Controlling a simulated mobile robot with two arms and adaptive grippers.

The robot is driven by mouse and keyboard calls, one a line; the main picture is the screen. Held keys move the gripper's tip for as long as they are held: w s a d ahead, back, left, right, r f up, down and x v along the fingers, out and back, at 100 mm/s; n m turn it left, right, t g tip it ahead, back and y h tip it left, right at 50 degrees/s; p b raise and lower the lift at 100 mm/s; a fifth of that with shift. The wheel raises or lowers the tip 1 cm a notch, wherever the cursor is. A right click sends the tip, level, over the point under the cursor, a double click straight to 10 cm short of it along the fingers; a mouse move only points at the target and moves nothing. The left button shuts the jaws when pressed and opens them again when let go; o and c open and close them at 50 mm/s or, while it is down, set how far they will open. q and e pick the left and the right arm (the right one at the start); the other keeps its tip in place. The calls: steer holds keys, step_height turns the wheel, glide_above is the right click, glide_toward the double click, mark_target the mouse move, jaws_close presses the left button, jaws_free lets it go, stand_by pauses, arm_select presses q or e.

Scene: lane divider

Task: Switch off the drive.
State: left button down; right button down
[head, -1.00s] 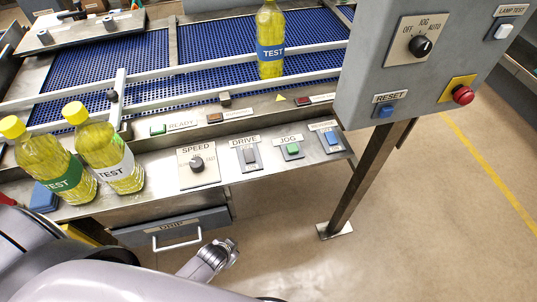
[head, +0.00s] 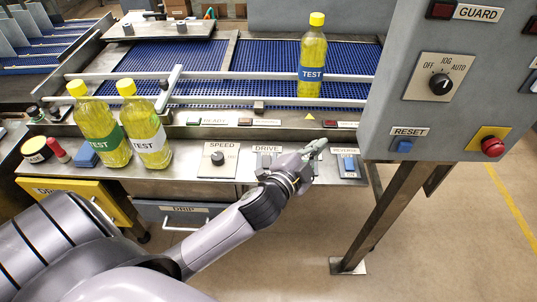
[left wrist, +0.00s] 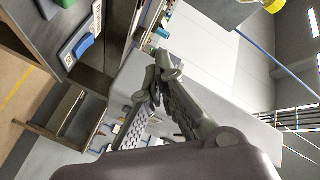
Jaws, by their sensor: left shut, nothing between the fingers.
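The white DRIVE label (head: 267,149) is on the metal front ledge in the head view, between the SPEED knob and my gripper. The drive switch under it is mostly hidden by my left wrist, so its position cannot be read. My left gripper (head: 316,149) is shut and empty over the ledge, right of the DRIVE label, in front of the JOG button, which it hides. In the left wrist view the shut fingers (left wrist: 160,72) show in the middle, apart from a blue button (left wrist: 83,46) at upper left. My right gripper is not in view.
The SPEED knob (head: 218,158) is left of DRIVE; the blue REVERSE button (head: 349,163) is right of my gripper. Two bottles (head: 147,135) stand at the left; another (head: 313,60) stands on the blue conveyor. A grey control box (head: 437,100) overhangs the right side.

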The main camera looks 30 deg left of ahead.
arm_select(q)
steer(key=w+d+r+m+t+h, duration=0.25)
steer(key=d+r+m+h, duration=0.35)
steer(key=r, duration=0.4)
steer(key=s+d+r+m+g+h, duration=0.3)
steer(key=d+m+g+h, duration=0.25)
steer(key=m, duration=0.45)
steer(key=s+d+r+m+g+h, duration=0.35)
steer(key=d+m+h, duration=0.2)
steer(key=m, duration=0.45)
step_height(320, 180, down, 9)
steer(key=s+a+m+g+y, duration=0.2)
steer(key=m+g+y, duration=0.3)
steer(key=m+g, duration=0.45)
steer(key=w+a+f+m+y, duration=0.2)
steer(key=a+f+y, duration=0.25)
steer(key=a, duration=0.25)
steer(key=a+r+y, duration=0.2)
steer(key=a+y, duration=0.7)
steer(key=a, duration=1.1)
steer(key=shift+w+a, duration=0.25)
steer(key=shift+w, duration=0.2)
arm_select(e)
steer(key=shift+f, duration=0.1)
